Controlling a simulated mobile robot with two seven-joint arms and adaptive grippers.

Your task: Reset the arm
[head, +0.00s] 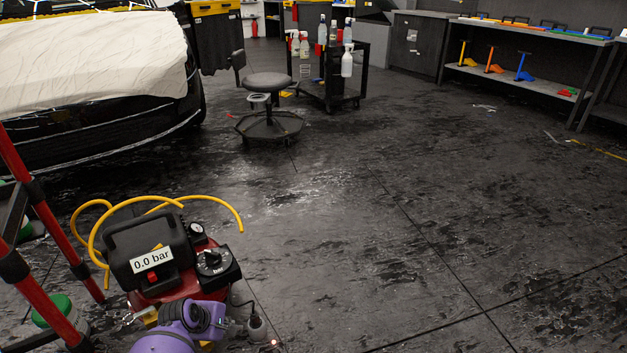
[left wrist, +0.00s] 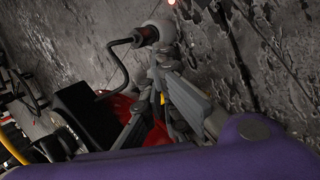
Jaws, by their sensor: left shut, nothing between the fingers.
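My left gripper (left wrist: 165,75) is shut and empty in the left wrist view. Its grey fingers point away from the purple wrist housing, over the red and black air compressor (left wrist: 108,110). In the head view the compressor (head: 150,255) stands at the lower left, with a display reading 0.0 bar. My purple left wrist is in front of its lower edge there and hides part of it. I cannot tell whether the fingers touch the compressor. My right gripper is in neither view.
A yellow hose (head: 225,205) loops over the compressor. Red stand legs (head: 40,290) rise at the left, near a green-lidded container (head: 55,312). A covered car (head: 90,60), a stool (head: 268,85) and a bottle cart (head: 340,85) stand farther back. The floor at the right is mostly clear.

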